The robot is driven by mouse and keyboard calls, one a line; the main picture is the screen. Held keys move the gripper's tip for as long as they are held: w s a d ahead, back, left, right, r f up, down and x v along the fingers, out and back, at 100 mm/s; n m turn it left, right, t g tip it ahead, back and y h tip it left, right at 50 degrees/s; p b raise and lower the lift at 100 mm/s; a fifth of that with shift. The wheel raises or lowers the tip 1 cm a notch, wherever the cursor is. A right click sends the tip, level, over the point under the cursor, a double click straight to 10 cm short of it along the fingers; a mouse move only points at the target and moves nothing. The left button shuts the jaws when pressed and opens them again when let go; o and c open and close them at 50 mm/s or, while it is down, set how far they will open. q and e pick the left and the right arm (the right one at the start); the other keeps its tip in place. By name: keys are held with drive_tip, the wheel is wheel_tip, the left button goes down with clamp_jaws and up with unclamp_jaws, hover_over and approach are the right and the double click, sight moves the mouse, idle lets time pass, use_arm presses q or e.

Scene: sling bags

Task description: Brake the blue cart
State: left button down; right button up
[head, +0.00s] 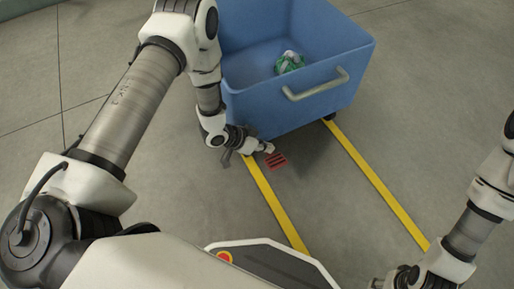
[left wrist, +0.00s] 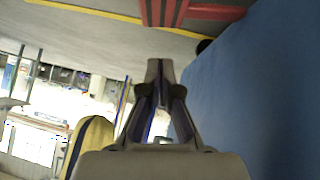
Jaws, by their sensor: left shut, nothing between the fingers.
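The blue cart (head: 295,105) stands on the floor at the upper middle of the head view, with a grey handle (head: 316,84) on its near side. A red slotted pedal (head: 276,161) sticks out low at the cart's near left corner. It also shows at the top of the left wrist view (left wrist: 195,11). My left gripper (head: 268,149) is shut and empty beside the pedal, close to the cart's lower edge; I cannot tell whether it touches the pedal. The cart's blue wall (left wrist: 255,90) fills the right of the left wrist view. My right gripper (head: 385,284) is partly cut off at the bottom edge.
A green and white bundle (head: 289,63) lies inside the cart. Two yellow floor lines (head: 375,182) run from the cart toward me. A dark wheel (head: 330,117) shows under the cart. The grey floor between the lines is clear.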

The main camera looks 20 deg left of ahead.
sight(274, 167)
use_arm(q)
drive_tip(key=f+b, duration=0.1)
drive_tip(key=d+f, duration=0.1)
drive_tip(key=f, duration=0.1)
drive_tip(key=w+d+f+b, duration=0.1)
drive_tip(key=f, duration=0.1)
drive_tip(key=shift+b, duration=0.3)
drive_tip(key=shift+s+f, duration=0.1)
drive_tip(key=shift+f, duration=0.3)
use_arm(e)
wheel_tip(274, 167, down, 4)
drive_tip(key=shift+r, duration=0.1)
use_arm(q)
drive_tip(key=shift+s+d+f+p, duration=0.2)
drive_tip(key=shift+d+p, duration=0.1)
drive_tip(key=f+y, duration=0.1)
drive_tip(key=f+m+t+p, duration=0.1)
drive_tip(key=f+t+y, duration=0.1)
drive_tip(key=f, duration=0.1)
drive_tip(key=shift+s+d+m+y, duration=0.3)
drive_tip(key=shift+s+d+m, duration=0.05)
drive_tip(key=shift+m, duration=0.05)
drive_tip(key=shift+f, duration=0.25)
use_arm(e)
wheel_tip(274, 167, up, 2)
drive_tip(key=shift+r, duration=0.2)
